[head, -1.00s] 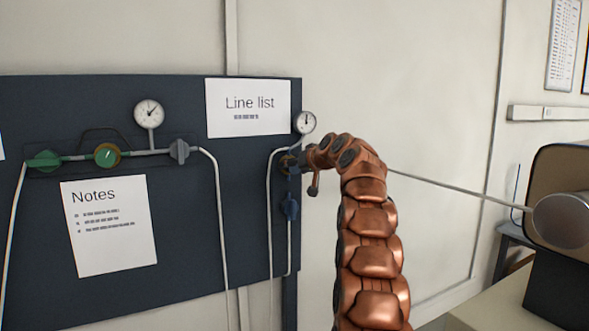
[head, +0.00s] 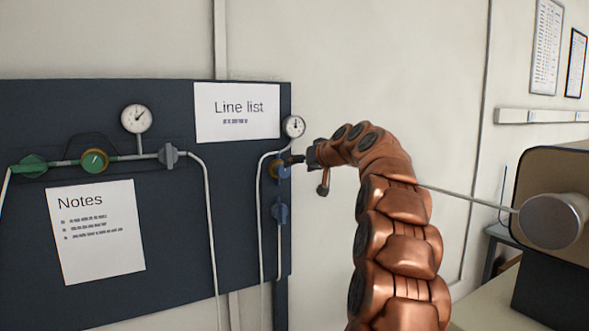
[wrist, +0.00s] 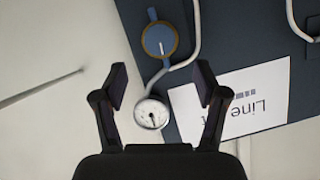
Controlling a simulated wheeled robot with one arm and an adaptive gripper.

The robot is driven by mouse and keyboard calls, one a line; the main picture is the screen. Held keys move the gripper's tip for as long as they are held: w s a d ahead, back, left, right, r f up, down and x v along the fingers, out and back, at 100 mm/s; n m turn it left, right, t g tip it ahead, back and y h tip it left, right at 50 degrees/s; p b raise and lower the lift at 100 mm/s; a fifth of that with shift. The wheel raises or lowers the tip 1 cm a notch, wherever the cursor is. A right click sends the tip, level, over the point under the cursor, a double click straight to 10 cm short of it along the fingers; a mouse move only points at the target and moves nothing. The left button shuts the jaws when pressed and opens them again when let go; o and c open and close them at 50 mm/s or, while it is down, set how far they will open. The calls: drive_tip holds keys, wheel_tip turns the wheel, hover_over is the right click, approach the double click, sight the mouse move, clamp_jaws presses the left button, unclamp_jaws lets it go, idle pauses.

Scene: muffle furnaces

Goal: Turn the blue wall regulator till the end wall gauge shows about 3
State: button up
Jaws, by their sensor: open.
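The blue regulator (head: 284,166) with its brass ring is on the right end of the dark wall panel. In the wrist view the blue regulator knob (wrist: 158,40) shows a white mark and lies beyond the fingertips. The end wall gauge (head: 293,126) sits just above it, its needle near upright; in the wrist view the gauge (wrist: 151,114) shows between the fingers, its numbers too small to read.
A blue valve (head: 281,213) sits below the regulator. Pipes run down the panel (head: 180,250). Another gauge (head: 136,118), a green regulator (head: 94,161) and papers are further left. A furnace (head: 560,180) stands at right.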

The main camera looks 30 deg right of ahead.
sight(285, 172)
drive_tip(key=shift+v, duration=1.2)
idle(0.5)
drive_tip(key=w+f+m+t+b, duration=0.1)
drive_tip(key=w+m+b, duration=0.2)
drive_tip(key=b, duration=0.2)
drive_tip(key=w+f+m+t+h+b, duration=0.1)
drive_tip(key=w+m+t+b, duration=0.1)
drive_tip(key=b, duration=0.3)
drive_tip(key=w+f+m+t+b, duration=0.1)
drive_tip(key=w+f+m+b, duration=0.1)
drive_tip(key=w+m+b, duration=0.2)
drive_tip(key=shift+w+a+m+h+b, duration=0.1)
drive_tip(key=shift+w+m+h+b, duration=0.1)
drive_tip(key=shift+m+h+b, duration=0.4)
drive_tip(key=shift+w+f+p, duration=0.25)
drive_tip(key=shift+w+p, duration=0.4)
drive_tip(key=shift+w, duration=0.35)
